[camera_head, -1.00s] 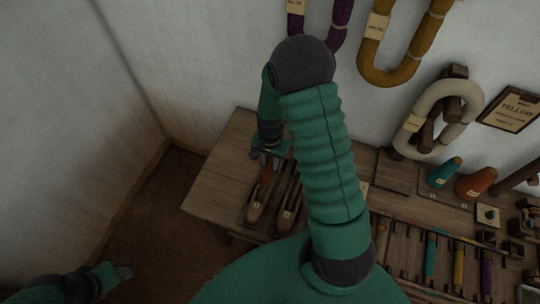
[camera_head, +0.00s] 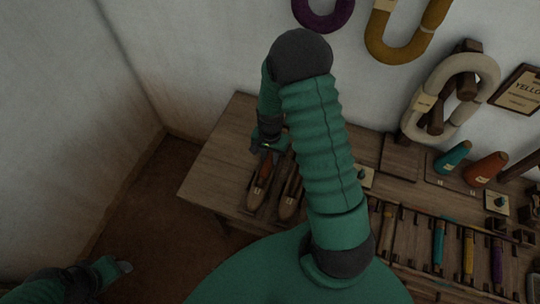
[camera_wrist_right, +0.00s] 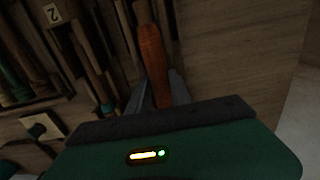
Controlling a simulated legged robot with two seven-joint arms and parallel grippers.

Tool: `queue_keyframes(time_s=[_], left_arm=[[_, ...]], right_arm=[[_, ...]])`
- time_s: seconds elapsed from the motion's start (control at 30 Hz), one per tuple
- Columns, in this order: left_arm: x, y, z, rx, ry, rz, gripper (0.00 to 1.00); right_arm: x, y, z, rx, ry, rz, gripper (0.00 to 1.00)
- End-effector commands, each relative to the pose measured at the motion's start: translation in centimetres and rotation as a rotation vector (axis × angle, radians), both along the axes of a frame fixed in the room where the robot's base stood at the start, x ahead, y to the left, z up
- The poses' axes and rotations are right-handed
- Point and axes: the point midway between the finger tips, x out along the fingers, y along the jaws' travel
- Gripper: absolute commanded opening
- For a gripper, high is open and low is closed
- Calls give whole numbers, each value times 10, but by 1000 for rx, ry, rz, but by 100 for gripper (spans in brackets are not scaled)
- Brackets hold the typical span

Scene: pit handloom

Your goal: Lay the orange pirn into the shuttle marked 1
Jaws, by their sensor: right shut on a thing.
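The orange pirn (camera_head: 265,168) is between the fingers of my right gripper (camera_head: 264,150), at the left end of the bench. In the right wrist view the orange pirn (camera_wrist_right: 152,50) points away from the palm, with the dark fingers of my right gripper (camera_wrist_right: 160,92) shut on it. The left shuttle (camera_head: 255,198) lies just under the pirn; whether they touch I cannot tell. A second shuttle (camera_head: 287,209) lies to its right. Each has a small pale tag, too small to read surely. My left gripper (camera_head: 124,267) is low at the left, away from the bench; its jaws are unclear.
The wooden bench (camera_head: 222,160) is bare left of the shuttles. A rack with teal (camera_head: 438,243), yellow (camera_head: 468,253) and purple (camera_head: 497,260) pirns is at the right. Teal (camera_head: 453,157) and orange (camera_head: 486,169) cones stand behind it. A wall is close behind the bench.

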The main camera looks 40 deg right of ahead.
Motion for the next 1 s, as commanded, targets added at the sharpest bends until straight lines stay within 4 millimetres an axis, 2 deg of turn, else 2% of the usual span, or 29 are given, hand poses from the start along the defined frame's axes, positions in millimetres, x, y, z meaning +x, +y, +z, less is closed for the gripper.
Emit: queue_keyframes(time_s=[0.07,0.1,0.3,0.63,1.0], left_arm=[[0,0,0,0,0,0,55],[0,0,0,0,0,0,55],[0,0,0,0,0,0,55],[0,0,4,0,0,0,55],[0,0,47,0,0,0,55]], right_arm=[[0,0,0,0,0,0,0],[0,0,0,0,0,0,26],[0,0,0,0,0,0,50],[0,0,4,0,0,0,50],[0,0,49,0,0,1,50]])
